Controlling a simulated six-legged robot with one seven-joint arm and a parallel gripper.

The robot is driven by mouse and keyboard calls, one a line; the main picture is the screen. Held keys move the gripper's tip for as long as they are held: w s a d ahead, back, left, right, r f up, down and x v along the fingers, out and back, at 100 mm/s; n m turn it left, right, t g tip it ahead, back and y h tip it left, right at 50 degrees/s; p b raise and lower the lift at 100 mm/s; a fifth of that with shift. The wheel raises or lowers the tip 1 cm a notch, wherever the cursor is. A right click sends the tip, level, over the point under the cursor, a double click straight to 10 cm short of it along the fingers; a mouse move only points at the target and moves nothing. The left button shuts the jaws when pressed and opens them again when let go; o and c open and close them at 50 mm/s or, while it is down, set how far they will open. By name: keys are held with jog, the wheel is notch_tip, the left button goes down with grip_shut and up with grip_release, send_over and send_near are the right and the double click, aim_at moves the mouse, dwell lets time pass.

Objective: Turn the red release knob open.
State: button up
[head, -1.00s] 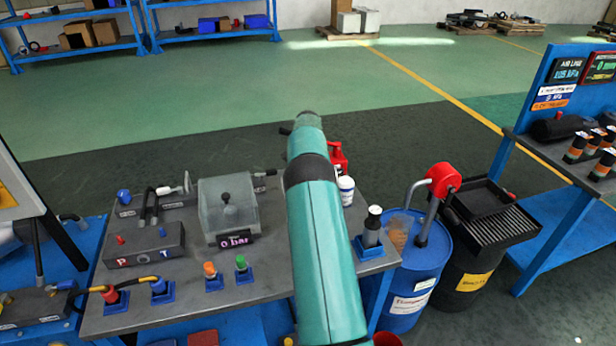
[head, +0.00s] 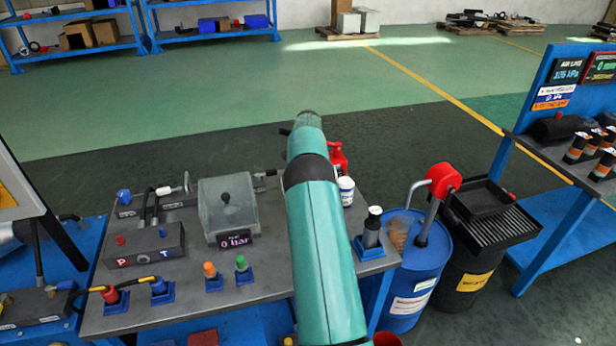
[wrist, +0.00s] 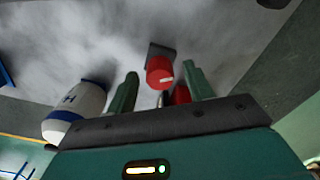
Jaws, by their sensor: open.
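The red knob (wrist: 159,72) shows in the wrist view, mounted on a small grey block (wrist: 161,52). It has a pale mark on its right side. My gripper (wrist: 162,78) is open, with one green finger on each side of the knob in the picture. Clear gaps show between the knob and both fingers, and I cannot tell how far they are in depth. In the head view my arm covers the middle of the bench, and neither my fingers nor this knob can be made out there.
A white jar with a blue band (wrist: 75,112) stands left of my fingers in the wrist view. A red object (wrist: 180,95) lies close behind the right finger.

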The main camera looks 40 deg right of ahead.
notch_tip(320, 180, up, 14)
jog(key=shift+f, duration=0.15)
dwell(0.7)
